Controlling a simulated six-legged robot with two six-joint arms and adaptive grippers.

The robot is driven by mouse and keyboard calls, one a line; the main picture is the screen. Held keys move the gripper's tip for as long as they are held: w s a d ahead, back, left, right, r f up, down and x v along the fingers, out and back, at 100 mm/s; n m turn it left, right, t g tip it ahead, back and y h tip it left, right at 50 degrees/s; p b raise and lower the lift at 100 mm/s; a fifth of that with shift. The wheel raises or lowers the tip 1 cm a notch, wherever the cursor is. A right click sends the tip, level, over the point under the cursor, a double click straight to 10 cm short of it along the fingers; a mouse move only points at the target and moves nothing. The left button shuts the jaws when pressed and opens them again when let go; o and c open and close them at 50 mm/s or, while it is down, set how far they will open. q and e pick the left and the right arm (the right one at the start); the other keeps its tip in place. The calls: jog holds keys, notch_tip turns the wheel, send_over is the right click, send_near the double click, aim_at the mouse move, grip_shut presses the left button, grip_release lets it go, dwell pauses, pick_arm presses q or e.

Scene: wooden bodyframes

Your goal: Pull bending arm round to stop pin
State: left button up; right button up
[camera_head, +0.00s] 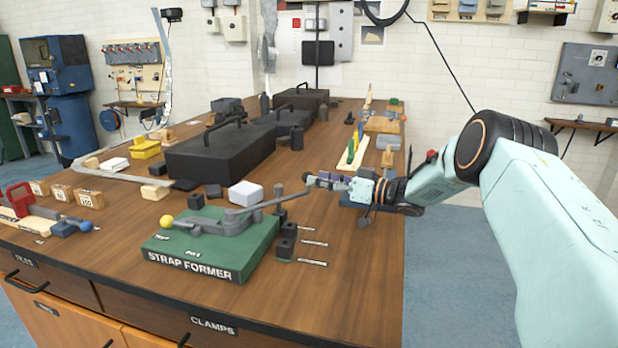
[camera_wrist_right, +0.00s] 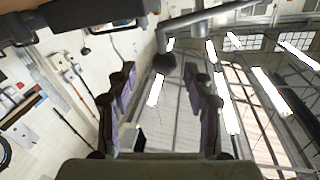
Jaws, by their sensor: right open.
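The strap former (camera_head: 210,240) is a green block at the front of the bench with a grey mechanism on top. Its grey bending arm (camera_head: 268,203) slants out to the right, past the block's edge, toward my right gripper (camera_head: 318,181). A yellow ball (camera_head: 166,221) sits at the block's left side; I cannot tell which part is the stop pin. My right gripper is open at the arm's far end. In the right wrist view, a grey bar with a dark round end (camera_wrist_right: 164,63) shows beyond the open fingers (camera_wrist_right: 160,98); contact is unclear. My left gripper is out of view.
Labelled wooden blocks (camera_head: 88,197) are at the left. Bench space front right is clear.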

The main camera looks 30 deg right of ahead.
jog(key=v, duration=0.7)
jog(key=shift+a, duration=0.1)
jog(key=shift+c, duration=0.5)
jog(key=shift+s+a+m, duration=0.1)
jog(key=shift+s+m, duration=0.05)
jog(key=shift+m, duration=0.15)
jog(key=shift+c, duration=0.7)
jog(key=s+a+f+m+t+h, duration=0.1)
jog(key=s+m+h, duration=0.1)
jog(key=m, duration=0.4)
jog(key=s+a+f+m+t+h+p, duration=0.1)
jog(key=s+m+t+h, duration=0.1)
jog(key=m, duration=0.4)
jog(key=s+a+f+m+t+h, duration=0.1)
jog(key=s+m+h, duration=0.1)
jog(key=s+m, duration=0.2)
jog(key=shift+s+a+f+m+t, duration=0.1)
jog(key=shift+a+m+t, duration=0.1)
jog(key=shift+m, duration=0.45)
jog(key=shift+s+a+m+t, duration=0.1)
jog(key=shift+m+t, duration=0.1)
jog(key=shift+m, duration=0.45)
grip_shut()
jog(key=shift+s+a+f+m+h, duration=0.15)
jog(key=shift+s+m+h, duration=0.1)
jog(key=shift+m+h, duration=0.45)
jog(key=b+x, duration=0.3)
jog(key=x, duration=1.1)
